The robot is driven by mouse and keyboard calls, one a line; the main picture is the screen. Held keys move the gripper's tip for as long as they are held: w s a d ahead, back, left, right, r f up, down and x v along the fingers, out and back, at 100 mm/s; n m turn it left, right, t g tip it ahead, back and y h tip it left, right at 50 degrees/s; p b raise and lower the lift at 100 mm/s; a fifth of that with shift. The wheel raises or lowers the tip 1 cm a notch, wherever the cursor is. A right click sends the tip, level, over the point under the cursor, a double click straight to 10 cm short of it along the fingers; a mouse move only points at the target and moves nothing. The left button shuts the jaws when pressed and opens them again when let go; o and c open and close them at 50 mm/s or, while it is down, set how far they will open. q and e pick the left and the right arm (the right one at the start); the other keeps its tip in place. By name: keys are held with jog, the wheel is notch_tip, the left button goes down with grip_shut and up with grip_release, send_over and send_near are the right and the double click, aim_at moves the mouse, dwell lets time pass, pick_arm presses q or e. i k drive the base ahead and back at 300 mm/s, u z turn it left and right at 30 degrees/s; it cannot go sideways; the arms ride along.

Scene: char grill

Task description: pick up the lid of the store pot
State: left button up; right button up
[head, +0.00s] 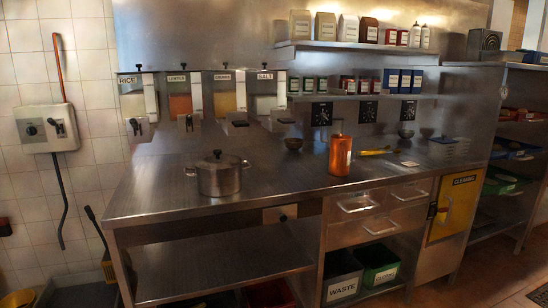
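A steel pot (219,182) stands upright on the left part of the steel counter. Its steel lid (217,162) sits on top, with a small dark knob in the middle. The pot has small side handles, one at the left and one at the right. Nothing touches the lid. Neither of my grippers is in the head view.
An orange bottle (340,155) stands right of the pot, with a small dark bowl (293,143) behind. Labelled dispensers (180,98) line the back. The steel counter (270,185) is clear around the pot. Drawers (356,204) and a lower shelf (215,265) are below.

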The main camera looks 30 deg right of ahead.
aim_at(217, 161)
jog(key=z, duration=0.65)
jog(key=i, duration=0.75)
jog(key=z, duration=0.15)
